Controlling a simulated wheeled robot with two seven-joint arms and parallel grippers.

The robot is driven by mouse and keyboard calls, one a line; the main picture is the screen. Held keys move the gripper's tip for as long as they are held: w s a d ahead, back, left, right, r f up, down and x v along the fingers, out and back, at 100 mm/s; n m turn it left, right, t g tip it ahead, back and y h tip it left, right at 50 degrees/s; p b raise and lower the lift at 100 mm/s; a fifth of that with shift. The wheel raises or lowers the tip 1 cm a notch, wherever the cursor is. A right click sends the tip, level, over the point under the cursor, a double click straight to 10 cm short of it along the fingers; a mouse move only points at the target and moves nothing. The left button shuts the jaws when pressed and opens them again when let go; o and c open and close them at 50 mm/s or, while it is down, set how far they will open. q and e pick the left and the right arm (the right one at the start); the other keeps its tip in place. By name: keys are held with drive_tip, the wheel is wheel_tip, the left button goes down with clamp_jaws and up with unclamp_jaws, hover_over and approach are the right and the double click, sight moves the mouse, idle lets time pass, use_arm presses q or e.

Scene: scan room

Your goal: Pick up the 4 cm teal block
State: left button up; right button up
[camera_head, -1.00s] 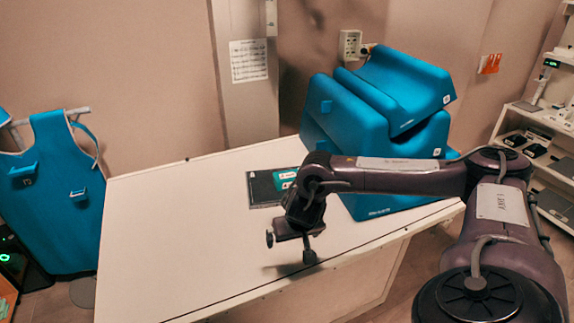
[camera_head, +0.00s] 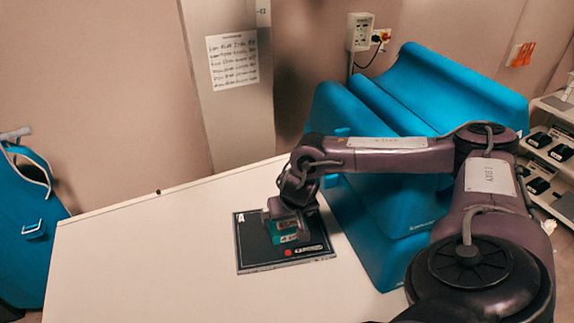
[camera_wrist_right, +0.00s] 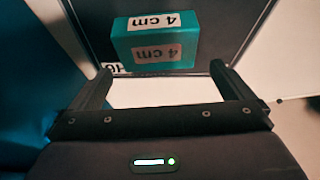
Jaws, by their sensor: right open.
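The teal block (camera_head: 289,238) sits on a dark mat (camera_head: 252,252) on the white table, partly hidden by my right gripper (camera_head: 285,223). My left gripper is not in view.
The white table (camera_head: 150,255) is clear left of the mat. Shelves (camera_head: 548,150) stand at the far right.

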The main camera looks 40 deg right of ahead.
sight(287, 223)
drive_tip(key=shift+f, duration=0.4)
drive_tip(key=x, duration=0.2)
drive_tip(key=p+x, duration=0.1)
drive_tip(key=x, duration=0.1)
drive_tip(key=shift+s+d+f, duration=0.1)
drive_tip(key=shift+s+f, duration=0.05)
drive_tip(key=shift+f, duration=0.4)
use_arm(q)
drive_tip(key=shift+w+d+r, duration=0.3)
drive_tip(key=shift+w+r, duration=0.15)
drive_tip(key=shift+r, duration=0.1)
use_arm(e)
drive_tip(key=c, duration=0.9)
drive_tip(key=shift+o, duration=0.2)
drive_tip(key=shift+r, duration=0.1)
